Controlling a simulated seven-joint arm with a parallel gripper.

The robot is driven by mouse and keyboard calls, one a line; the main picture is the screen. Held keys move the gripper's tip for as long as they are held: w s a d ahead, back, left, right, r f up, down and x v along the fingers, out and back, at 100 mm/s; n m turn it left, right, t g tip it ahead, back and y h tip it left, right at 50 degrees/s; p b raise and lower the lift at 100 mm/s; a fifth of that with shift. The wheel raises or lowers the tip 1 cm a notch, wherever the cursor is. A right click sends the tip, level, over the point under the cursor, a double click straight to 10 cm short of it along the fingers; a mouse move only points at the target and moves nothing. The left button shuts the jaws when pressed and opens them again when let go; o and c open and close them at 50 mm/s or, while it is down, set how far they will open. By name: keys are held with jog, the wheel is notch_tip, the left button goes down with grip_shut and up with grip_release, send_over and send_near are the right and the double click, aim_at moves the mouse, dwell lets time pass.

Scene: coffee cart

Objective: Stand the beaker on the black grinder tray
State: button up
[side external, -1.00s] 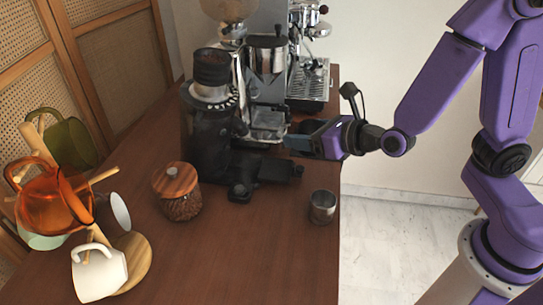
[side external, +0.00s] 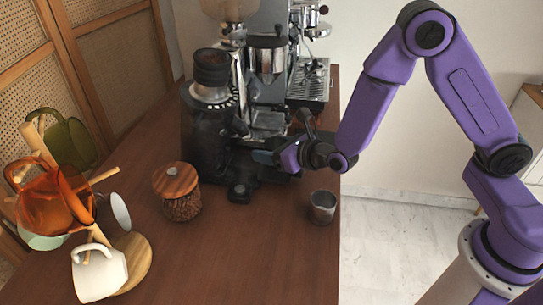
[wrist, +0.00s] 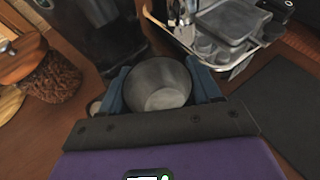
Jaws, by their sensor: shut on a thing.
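My gripper (side external: 272,157) is shut on a grey metallic beaker (wrist: 160,84), which sits between the two blue fingers in the wrist view. In the side view the beaker cannot be made out behind the fingers. The black grinder tray (side external: 264,174) juts from the foot of the black grinder (side external: 208,135), and my gripper is over or close beside it. Whether the beaker touches the tray cannot be told.
A second metal cup (side external: 322,207) stands on the table near its right edge. A wood-lidded jar of beans (side external: 178,192) stands left of the grinder. A mug tree (side external: 135,262) stands front left. The espresso machine (side external: 308,85) is behind. The front middle of the table is clear.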

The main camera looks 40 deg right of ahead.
jog(key=shift+f, duration=1.15)
jog(key=o, duration=1.1)
jog(key=shift+f, duration=0.1)
jog(key=shift+s+r, duration=0.2)
jog(key=shift+s, duration=0.05)
jog(key=v, duration=1.1)
jog(key=shift+s+d+r, duration=0.1)
jog(key=shift+s+r, duration=0.1)
